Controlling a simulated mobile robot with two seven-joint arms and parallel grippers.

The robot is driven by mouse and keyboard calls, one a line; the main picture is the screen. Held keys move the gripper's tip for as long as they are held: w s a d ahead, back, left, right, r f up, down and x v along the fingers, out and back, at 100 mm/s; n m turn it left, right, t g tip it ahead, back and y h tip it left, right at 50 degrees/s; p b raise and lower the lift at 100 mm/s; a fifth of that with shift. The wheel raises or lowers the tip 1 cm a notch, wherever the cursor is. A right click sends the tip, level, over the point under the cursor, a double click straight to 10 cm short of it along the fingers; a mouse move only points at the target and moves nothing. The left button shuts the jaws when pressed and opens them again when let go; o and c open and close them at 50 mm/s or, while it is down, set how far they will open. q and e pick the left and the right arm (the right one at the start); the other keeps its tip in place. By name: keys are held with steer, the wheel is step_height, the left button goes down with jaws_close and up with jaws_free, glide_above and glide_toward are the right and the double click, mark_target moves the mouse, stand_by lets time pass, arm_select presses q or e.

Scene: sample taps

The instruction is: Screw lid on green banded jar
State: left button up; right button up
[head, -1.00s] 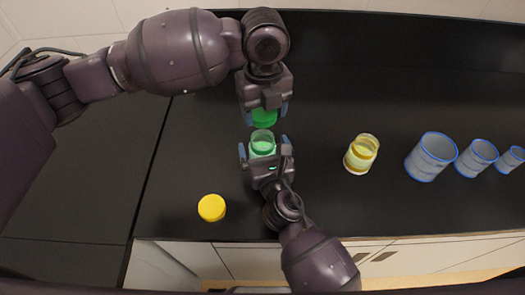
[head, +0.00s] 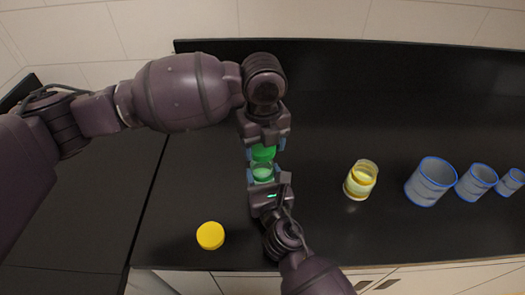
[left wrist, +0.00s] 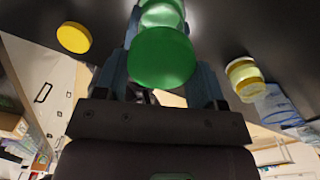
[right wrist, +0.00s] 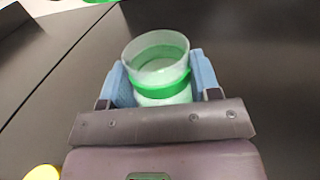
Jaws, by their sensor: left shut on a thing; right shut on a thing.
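My left gripper (head: 265,151) is shut on the green lid (head: 263,153), which also shows between its fingers in the left wrist view (left wrist: 162,58). My right gripper (head: 263,176) is shut on the green banded jar (head: 262,173), a clear jar with a green band and pale contents. In the right wrist view the jar (right wrist: 157,72) stands between the blue fingers with its mouth open and uncovered. The lid is close beyond the jar in the head view, apart from its mouth. The jar's lower part is hidden by my right gripper.
A yellow lid (head: 210,235) lies on the black counter near its front edge. A yellow banded jar (head: 360,180) stands right of my grippers. Three blue-rimmed beakers, the largest (head: 430,182) nearest, stand farther right.

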mark_target(262, 167)
arm_select(q)
steer(key=shift+f, duration=1.45)
steer(key=shift+f, duration=0.1)
steer(key=shift+f, duration=0.8)
steer(key=shift+f, duration=0.3)
steer(key=shift+f, duration=0.25)
steer(key=shift+s+a+f, duration=0.1)
steer(key=shift+f, duration=0.25)
steer(key=shift+c, duration=0.2)
arm_select(e)
steer(key=shift+a+r, duration=0.1)
arm_select(q)
steer(key=shift+f, duration=0.1)
arm_select(e)
steer(key=shift+s+a, duration=0.1)
arm_select(q)
steer(key=shift+r, duration=0.5)
arm_select(e)
steer(key=shift+r, duration=0.15)
